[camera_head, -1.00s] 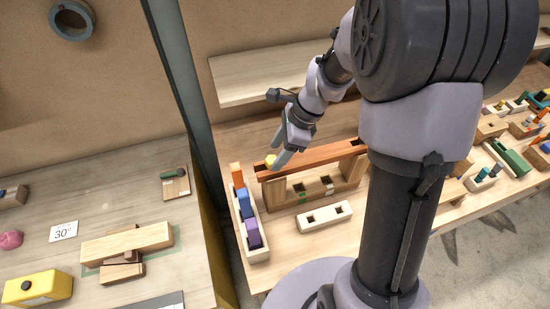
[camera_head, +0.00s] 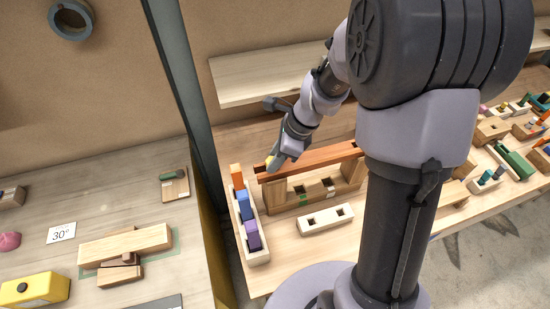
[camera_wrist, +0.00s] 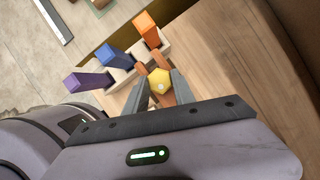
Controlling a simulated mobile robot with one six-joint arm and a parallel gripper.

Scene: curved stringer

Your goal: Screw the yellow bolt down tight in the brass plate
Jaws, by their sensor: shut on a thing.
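The yellow bolt (camera_head: 270,162) is at the left end of a reddish-brown beam (camera_head: 318,156). Its six-sided yellow head (camera_wrist: 160,82) faces the camera in the wrist view. My gripper (camera_head: 274,164) is at that end of the beam with its fingers around the bolt head. In the wrist view my gripper (camera_wrist: 160,90) has one grey finger on each side of the head, shut on it. The bolt's shank and its seat are hidden. I cannot make out the brass plate as a separate thing from the beam end.
A pale tray (camera_head: 260,256) with orange (camera_head: 237,174), blue (camera_head: 244,206) and purple (camera_head: 253,237) blocks stands just left of the beam. A pale block with two square holes (camera_head: 325,220) lies in front. Wooden supports carry the beam. Other workpieces crowd the bench's right side.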

